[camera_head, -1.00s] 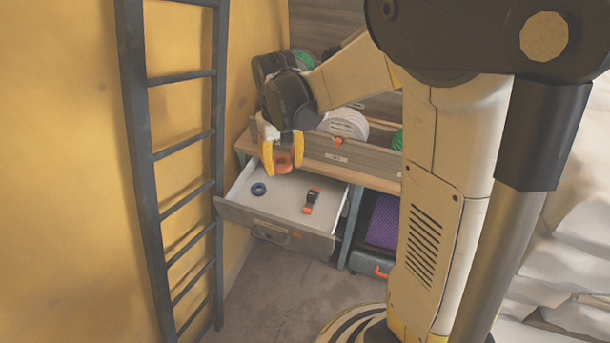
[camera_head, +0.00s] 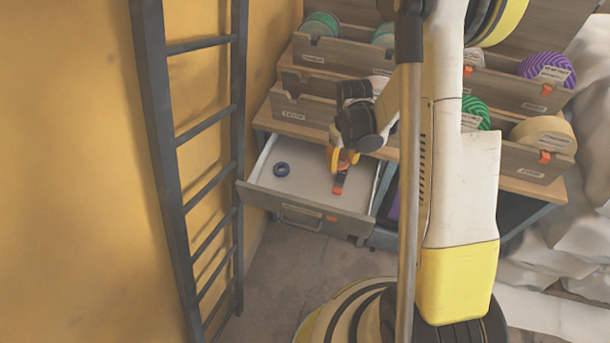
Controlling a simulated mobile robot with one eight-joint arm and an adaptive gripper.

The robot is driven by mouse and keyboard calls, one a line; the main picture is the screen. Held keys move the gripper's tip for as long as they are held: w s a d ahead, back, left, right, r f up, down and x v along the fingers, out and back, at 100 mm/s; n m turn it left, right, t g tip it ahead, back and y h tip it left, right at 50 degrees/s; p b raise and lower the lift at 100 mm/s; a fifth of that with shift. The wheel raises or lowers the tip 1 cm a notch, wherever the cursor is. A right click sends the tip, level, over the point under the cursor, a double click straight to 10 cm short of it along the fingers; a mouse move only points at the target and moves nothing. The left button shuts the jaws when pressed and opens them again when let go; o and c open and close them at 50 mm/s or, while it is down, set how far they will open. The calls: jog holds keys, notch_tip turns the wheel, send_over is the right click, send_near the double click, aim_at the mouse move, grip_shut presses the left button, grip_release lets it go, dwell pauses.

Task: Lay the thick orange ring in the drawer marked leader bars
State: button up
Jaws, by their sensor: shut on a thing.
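My gripper (camera_head: 341,163) is shut on the thick orange ring (camera_head: 353,157), of which only a small part shows beside the yellow fingers. It hangs over the right back part of an open drawer (camera_head: 300,207) with a pale inside and grey front. The drawer front carries a label too small to read. A black and orange tool-like thing (camera_head: 340,181) lies at the right, just below my gripper in the picture. How high the ring is above the drawer floor I cannot tell.
Wooden bins (camera_head: 300,112) with rolls and small labels stand on the bench behind the drawer. A dark ladder (camera_head: 160,120) leans at the left wall.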

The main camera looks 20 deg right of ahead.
jog(key=b, duration=0.4)
send_over(306, 180)
notch_tip(306, 180, down, 7)
jog(key=shift+w+r, duration=0.1)
jog(key=shift+f+b, duration=1.15)
jog(key=shift+f, duration=0.75)
jog(key=shift+f, duration=0.15)
jog(key=o, duration=1.3)
